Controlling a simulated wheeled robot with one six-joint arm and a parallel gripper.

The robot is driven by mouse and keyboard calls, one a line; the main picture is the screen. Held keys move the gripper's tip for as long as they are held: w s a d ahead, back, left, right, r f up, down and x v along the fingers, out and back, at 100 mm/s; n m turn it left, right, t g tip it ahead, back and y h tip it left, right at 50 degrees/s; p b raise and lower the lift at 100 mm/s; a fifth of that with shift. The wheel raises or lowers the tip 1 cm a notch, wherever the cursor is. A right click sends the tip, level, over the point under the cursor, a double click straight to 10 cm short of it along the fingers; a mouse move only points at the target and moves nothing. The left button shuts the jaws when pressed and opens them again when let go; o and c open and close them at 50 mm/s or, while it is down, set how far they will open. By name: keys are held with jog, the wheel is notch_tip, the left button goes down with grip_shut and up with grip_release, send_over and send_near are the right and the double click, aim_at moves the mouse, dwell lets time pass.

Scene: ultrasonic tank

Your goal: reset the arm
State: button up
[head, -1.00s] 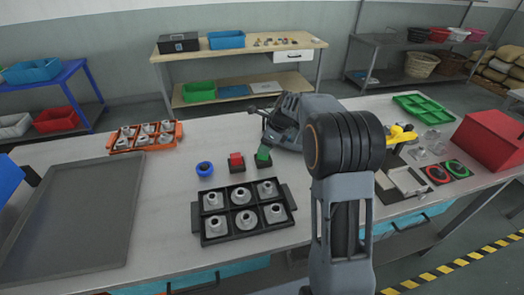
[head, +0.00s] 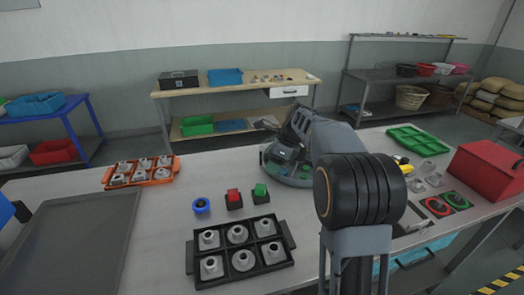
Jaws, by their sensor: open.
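My gripper (head: 267,122) is at the end of my arm, left of the wrist and over the far side of the grey table (head: 170,225). It is open, and I see nothing between its fingers, which look small and partly hidden. My arm is bent, with its dark elbow at the right of centre in the head view. A rounded grey thing with a see-through top (head: 288,168) stands under my forearm and is partly hidden by it.
A red box (head: 490,168) and green tray (head: 417,140) stand right.

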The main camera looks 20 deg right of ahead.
jog(key=s+a+f+n+h, duration=0.2)
jog(key=s+n, duration=1)
jog(key=s+a+f+n+t+h, duration=0.1)
jog(key=s+a+n+h, duration=0.1)
jog(key=s+n, duration=1)
jog(key=shift+s+a+f, duration=0.25)
jog(key=shift+s+f, duration=0.1)
jog(key=shift+s, duration=0.25)
